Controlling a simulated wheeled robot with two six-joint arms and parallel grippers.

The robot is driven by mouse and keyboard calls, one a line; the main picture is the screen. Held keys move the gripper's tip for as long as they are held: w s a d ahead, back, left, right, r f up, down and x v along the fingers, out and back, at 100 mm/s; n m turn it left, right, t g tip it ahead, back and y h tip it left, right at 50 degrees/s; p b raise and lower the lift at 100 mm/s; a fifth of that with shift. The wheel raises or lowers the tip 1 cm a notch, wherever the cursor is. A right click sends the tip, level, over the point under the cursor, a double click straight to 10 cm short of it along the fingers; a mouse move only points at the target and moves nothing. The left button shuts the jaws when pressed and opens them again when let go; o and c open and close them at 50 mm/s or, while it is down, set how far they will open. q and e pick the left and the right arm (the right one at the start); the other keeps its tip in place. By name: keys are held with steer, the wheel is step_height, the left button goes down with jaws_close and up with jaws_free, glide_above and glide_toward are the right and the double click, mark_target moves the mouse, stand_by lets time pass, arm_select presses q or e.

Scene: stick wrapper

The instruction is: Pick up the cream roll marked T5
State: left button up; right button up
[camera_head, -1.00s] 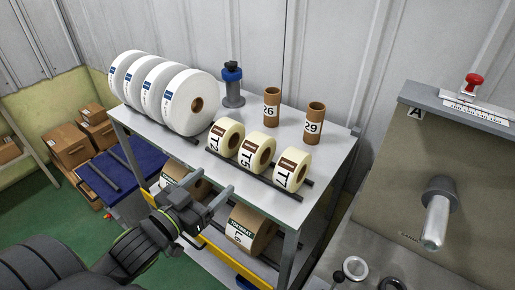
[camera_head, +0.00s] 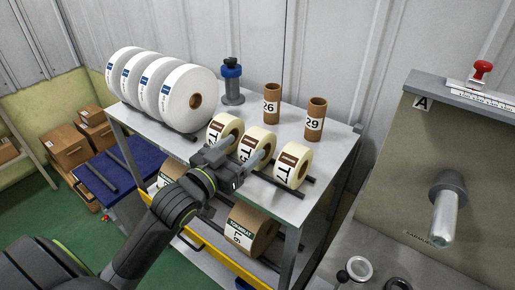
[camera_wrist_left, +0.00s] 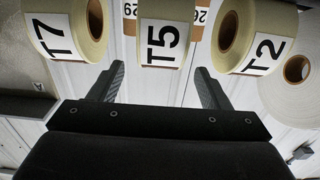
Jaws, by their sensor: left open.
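The cream roll marked T5 (camera_head: 264,138) lies on the rack on the metal table's top, between the cream roll T2 (camera_head: 231,124) and the cream roll T7 (camera_head: 294,163). In the left wrist view, T5 (camera_wrist_left: 163,50) is at top centre, with T7 (camera_wrist_left: 65,22) left and T2 (camera_wrist_left: 250,35) right. My left gripper (camera_head: 247,147) is open and empty in front of T5, its fingers pointing at the row. In the wrist view its fingertips (camera_wrist_left: 160,70) are spread to either side of T5's label. Contact cannot be told. My right gripper is not in view.
Large white rolls (camera_head: 188,97) stand left of the cream rolls. Brown tubes marked 26 (camera_head: 272,104) and 29 (camera_head: 315,120) stand behind them, near a blue-topped grey post (camera_head: 232,82). A lower shelf holds brown rolls (camera_head: 252,230). A machine panel (camera_head: 440,150) stands at right.

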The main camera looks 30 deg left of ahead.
mark_target(257, 135)
arm_select(q)
steer(key=shift+w+d+p, duration=0.15)
steer(key=shift+w+p, duration=0.1)
steer(key=shift+w, duration=0.9)
steer(key=shift+w+d+p, duration=0.2)
steer(key=shift+w, duration=0.9)
steer(key=shift+w+d+p, duration=0.15)
steer(key=shift+w+p, duration=0.1)
steer(key=shift+w, duration=0.9)
steer(key=c, duration=1.2)
steer(key=shift+c, duration=0.2)
steer(key=shift+r, duration=0.1)
